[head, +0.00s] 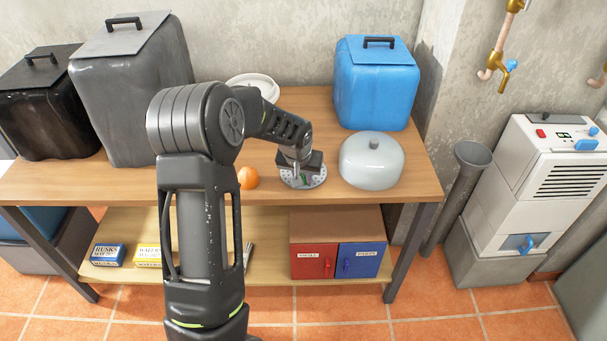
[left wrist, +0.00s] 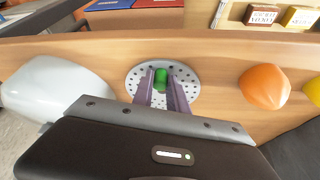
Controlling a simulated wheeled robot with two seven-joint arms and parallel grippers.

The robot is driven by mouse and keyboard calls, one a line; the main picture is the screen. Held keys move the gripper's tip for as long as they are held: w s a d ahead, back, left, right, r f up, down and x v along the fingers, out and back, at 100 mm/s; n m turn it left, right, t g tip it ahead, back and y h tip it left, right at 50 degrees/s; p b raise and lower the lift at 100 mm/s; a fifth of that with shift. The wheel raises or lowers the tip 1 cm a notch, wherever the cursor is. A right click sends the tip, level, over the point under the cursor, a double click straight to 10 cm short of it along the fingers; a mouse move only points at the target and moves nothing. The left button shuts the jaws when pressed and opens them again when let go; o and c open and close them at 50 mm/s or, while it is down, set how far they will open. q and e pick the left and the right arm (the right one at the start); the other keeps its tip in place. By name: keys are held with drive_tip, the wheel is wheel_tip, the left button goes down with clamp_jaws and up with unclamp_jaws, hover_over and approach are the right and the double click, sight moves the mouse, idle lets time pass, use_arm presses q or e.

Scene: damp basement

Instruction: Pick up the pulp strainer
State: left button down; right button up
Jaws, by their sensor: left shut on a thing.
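The pulp strainer (head: 318,181) is a flat, round, light grey disc with many holes and a green knob at its middle. It lies on or just above the wooden tabletop; I cannot tell which. It also shows in the left wrist view (left wrist: 135,82), with its green knob (left wrist: 161,77) between the fingers. My left gripper (head: 303,178) reaches down over the strainer and is shut on the green knob; in the left wrist view its purple-grey fingers (left wrist: 162,88) stand on both sides of it. My right gripper is not in view.
A blue lidded bin (head: 375,85), a grey bin (head: 130,95) and a white bowl (head: 252,83) stand behind. A shelf (head: 205,269) with boxes is below.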

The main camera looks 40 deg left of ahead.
use_arm(q)
wheel_tip(320, 180, up, 10)
idle(0.5)
idle(0.5)
